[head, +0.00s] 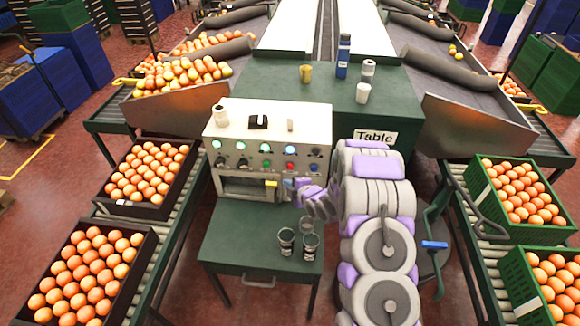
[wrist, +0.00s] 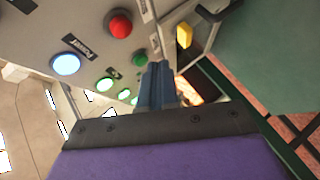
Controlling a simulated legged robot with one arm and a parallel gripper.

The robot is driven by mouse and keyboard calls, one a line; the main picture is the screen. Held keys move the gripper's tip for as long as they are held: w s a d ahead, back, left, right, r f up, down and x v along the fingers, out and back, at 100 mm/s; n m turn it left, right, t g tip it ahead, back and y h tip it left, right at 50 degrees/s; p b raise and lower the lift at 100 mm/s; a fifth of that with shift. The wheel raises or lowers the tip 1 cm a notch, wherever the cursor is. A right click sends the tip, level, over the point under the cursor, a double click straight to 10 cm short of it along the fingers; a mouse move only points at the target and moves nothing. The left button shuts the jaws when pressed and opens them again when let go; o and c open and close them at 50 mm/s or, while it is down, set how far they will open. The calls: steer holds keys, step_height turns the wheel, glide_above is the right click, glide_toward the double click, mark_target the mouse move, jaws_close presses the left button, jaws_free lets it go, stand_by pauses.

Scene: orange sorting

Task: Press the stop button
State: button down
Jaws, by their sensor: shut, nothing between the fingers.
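The control box (head: 268,125) stands on the green table, its front panel carrying two rows of round buttons and lights. The red button (head: 290,165) is in the lower row, toward the right; it shows large in the wrist view (wrist: 120,24). The label beside it is not readable, so I cannot confirm that it is the stop button. My gripper (head: 284,184) is in front of the panel, below the red button. In the wrist view its blue fingers (wrist: 156,66) are together and empty, pointing toward the panel near a green button (wrist: 139,60). I cannot tell whether they touch anything.
A lit button (wrist: 66,64) labelled Power and a yellow part (wrist: 184,35) are nearby on the box. Cups (head: 287,240) stand on the lower green table (head: 235,240). Crates of oranges (head: 150,180) line both sides.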

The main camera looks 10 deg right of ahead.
steer(key=shift+w+d+p, duration=0.15)
steer(key=shift+w+d, duration=0.1)
steer(key=shift+w, duration=0.45)
steer(key=shift+w+d+p, duration=0.15)
steer(key=shift+w+d, duration=0.05)
steer(key=shift+w, duration=0.5)
steer(key=shift+w+d+p, duration=0.15)
steer(key=shift+w+d, duration=0.1)
steer(key=shift+w, duration=0.45)
steer(key=shift+w+d, duration=0.25)
steer(key=shift+w, duration=0.6)
stand_by(1.3)
steer(key=shift+s, duration=0.15)
steer(key=shift+s+a+b, duration=0.3)
steer(key=shift+s+b, duration=0.1)
steer(key=shift+s, duration=0.4)
steer(key=shift+s, duration=0.1)
steer(key=s+b, duration=0.1)
steer(key=s+a, duration=0.1)
steer(key=s, duration=0.1)
steer(key=s+b, duration=0.1)
steer(key=shift+s+a+b, duration=0.25)
steer(key=shift+s+b, duration=0.05)
